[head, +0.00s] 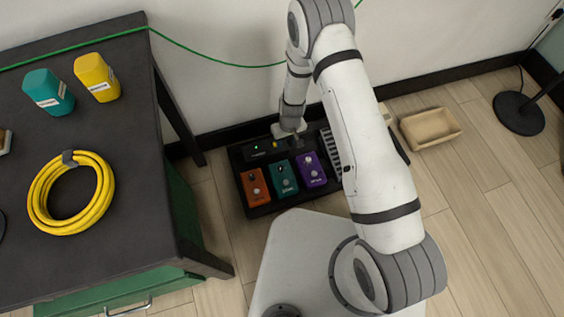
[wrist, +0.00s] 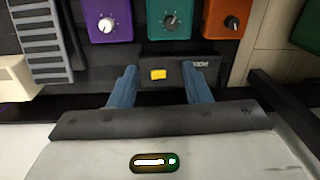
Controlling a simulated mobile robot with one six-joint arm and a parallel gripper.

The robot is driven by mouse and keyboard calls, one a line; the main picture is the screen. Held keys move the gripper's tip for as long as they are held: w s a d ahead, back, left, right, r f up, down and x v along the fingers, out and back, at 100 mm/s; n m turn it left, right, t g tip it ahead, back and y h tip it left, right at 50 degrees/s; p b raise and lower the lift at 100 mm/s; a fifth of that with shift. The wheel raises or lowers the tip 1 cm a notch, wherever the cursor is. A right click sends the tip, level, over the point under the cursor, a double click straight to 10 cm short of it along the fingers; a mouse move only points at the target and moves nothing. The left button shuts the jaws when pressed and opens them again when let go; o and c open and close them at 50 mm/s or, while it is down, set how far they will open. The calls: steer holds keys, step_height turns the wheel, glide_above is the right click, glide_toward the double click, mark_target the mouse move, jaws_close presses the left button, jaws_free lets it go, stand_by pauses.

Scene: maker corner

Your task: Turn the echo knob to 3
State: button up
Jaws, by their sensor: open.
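Three pedals lie side by side on a dark board on the floor: orange (head: 255,187), teal (head: 284,178) and purple (head: 311,169). Their labels are too small to read, so I cannot tell which is the echo one. In the wrist view the purple pedal has a white knob (wrist: 106,25), the teal pedal a dark knob (wrist: 171,20) and the orange pedal a black knob (wrist: 232,22). My gripper (wrist: 160,82) is open and empty, its fingers apart and short of the knobs. In the head view my gripper (head: 291,136) is behind the pedals, over the board's back part.
A black box (wrist: 175,70) with a yellow patch sits behind the pedals, between my fingers in the wrist view. A ridged pedal (wrist: 40,45) lies beside the purple one. A dark workbench (head: 125,130) stands left; a tan tray (head: 430,128) lies right.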

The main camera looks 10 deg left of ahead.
glide_above(281, 167)
steer(key=shift+n, duration=0.4)
step_height(281, 167, down, 7)
steer(key=shift+d+p, duration=0.1)
steer(key=shift+p, duration=0.25)
step_height(281, 167, down, 8)
steer(key=b, duration=0.2)
steer(key=shift+r+b, duration=0.2)
steer(key=shift+b, duration=0.1)
steer(key=shift+c, duration=0.4)
jaws_close()
